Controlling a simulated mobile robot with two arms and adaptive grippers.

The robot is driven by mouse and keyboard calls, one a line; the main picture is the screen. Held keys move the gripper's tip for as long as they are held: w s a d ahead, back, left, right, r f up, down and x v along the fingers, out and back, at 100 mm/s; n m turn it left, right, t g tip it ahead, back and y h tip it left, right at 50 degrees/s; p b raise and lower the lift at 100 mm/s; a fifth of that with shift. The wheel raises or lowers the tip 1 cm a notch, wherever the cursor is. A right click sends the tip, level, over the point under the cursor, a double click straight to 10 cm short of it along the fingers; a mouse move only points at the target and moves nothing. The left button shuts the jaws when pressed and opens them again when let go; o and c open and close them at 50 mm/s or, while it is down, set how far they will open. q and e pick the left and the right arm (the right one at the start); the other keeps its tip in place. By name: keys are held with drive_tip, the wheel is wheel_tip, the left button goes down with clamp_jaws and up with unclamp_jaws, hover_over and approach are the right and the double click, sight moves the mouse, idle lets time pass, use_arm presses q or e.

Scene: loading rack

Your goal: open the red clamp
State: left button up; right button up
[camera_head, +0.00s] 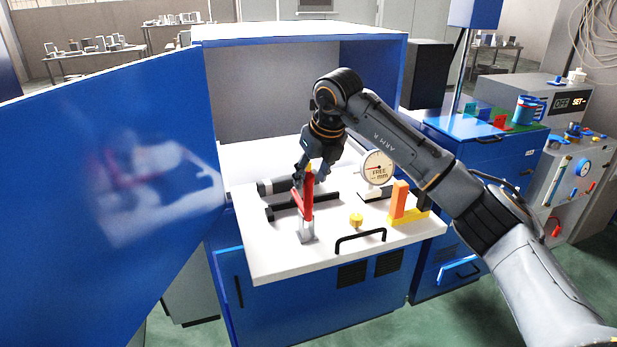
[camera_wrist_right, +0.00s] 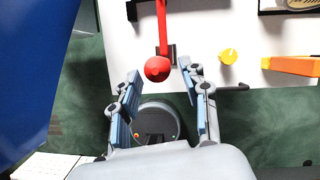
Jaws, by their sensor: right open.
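The red clamp (camera_head: 308,200) stands near the front left of the white worktop (camera_head: 275,262), on a small grey base. Its red lever points up, nearly upright. In the right wrist view the lever ends in a red ball (camera_wrist_right: 158,69). My right gripper (camera_head: 305,174) is at the top of the lever and partly hides it. In the wrist view its two fingers (camera_wrist_right: 160,75) are apart, with the red ball between or just beyond the tips. Contact cannot be told. My left gripper is not in view.
Black bars (camera_head: 285,210) lie behind the clamp. A dial gauge (camera_head: 378,167), a yellow knob (camera_head: 356,220), an orange-yellow clamp (camera_head: 399,200) and a black handle (camera_head: 360,237) are to its right. A blue door (camera_head: 60,200) stands open at left.

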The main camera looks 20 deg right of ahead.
sight(308, 191)
drive_tip(key=shift+p+x, duration=0.45)
drive_tip(key=shift+x, duration=1.35)
clamp_jaws()
